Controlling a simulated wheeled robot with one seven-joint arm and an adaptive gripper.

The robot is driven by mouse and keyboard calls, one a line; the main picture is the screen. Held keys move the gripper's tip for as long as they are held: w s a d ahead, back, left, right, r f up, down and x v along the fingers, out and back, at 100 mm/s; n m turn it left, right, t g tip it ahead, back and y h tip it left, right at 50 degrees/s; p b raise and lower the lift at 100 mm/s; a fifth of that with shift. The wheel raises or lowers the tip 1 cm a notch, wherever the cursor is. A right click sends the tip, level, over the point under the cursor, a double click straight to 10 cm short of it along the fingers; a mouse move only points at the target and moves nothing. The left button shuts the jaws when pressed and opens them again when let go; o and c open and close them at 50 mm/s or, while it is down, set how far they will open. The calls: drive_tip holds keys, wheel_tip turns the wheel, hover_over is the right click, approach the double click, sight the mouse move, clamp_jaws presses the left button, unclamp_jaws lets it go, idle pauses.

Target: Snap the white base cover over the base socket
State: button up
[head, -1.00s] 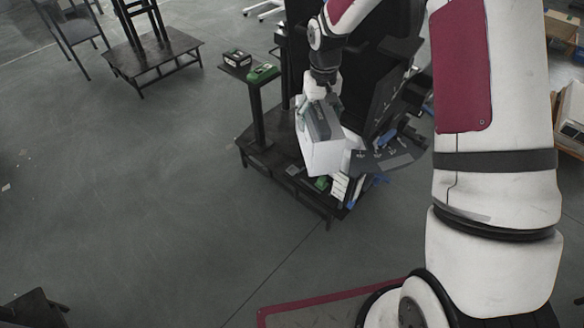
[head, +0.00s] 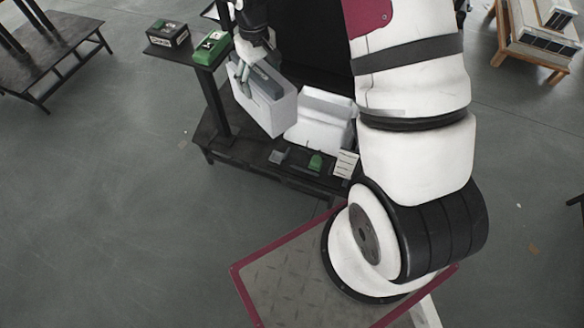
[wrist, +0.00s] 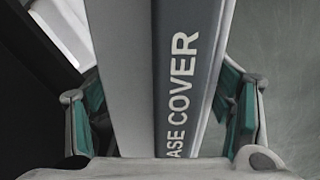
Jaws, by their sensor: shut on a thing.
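The white base cover (head: 270,112) is a box-like white shell with a grey top. It hangs tilted in my gripper (head: 254,76), which is shut on its grey part. In the wrist view the lettering "ASE COVER" shows on the cover (wrist: 180,90), between the teal pads of my gripper (wrist: 165,112). A white block-shaped part (head: 322,118) stands at the foot of the dark column, just right of the held cover. I cannot tell whether this is the base socket. The cover looks apart from it, and the cover's underside is hidden.
A dark post to the left carries a shelf with a green case (head: 212,48) and a black-and-green box (head: 167,33). The dark base platform (head: 225,147) bears small green and grey items. A dark low table (head: 45,60) stands at far left. Open floor lies in front.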

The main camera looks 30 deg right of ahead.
drive_tip(key=d+f+n+b, duration=0.1)
drive_tip(key=d+f+b, duration=0.1)
drive_tip(key=f+b, duration=0.7)
drive_tip(key=d+f+n+b, duration=0.2)
drive_tip(key=f+b, duration=0.5)
drive_tip(key=f, duration=0.4)
drive_tip(key=s+d+f+n+b, duration=0.1)
drive_tip(key=s+f+b, duration=0.4)
drive_tip(key=f+b, duration=0.55)
drive_tip(key=s+d+f+n+b, duration=0.2)
drive_tip(key=s+f+b, duration=0.2)
drive_tip(key=f+b, duration=0.65)
drive_tip(key=w+d+f+p, duration=0.1)
drive_tip(key=w+d+f, duration=0.2)
drive_tip(key=w+d, duration=0.5)
drive_tip(key=shift+w+d+p, duration=0.2)
drive_tip(key=shift+d+p, duration=0.2)
drive_tip(key=shift+d, duration=1.05)
drive_tip(key=shift+f, duration=0.1)
drive_tip(key=shift+s+d+f, duration=0.1)
drive_tip(key=shift+s+f, duration=0.05)
drive_tip(key=shift+f, duration=0.35)
drive_tip(key=o, duration=1.5)
drive_tip(key=shift+o, duration=0.3)
drive_tip(key=shift+r, duration=0.1)
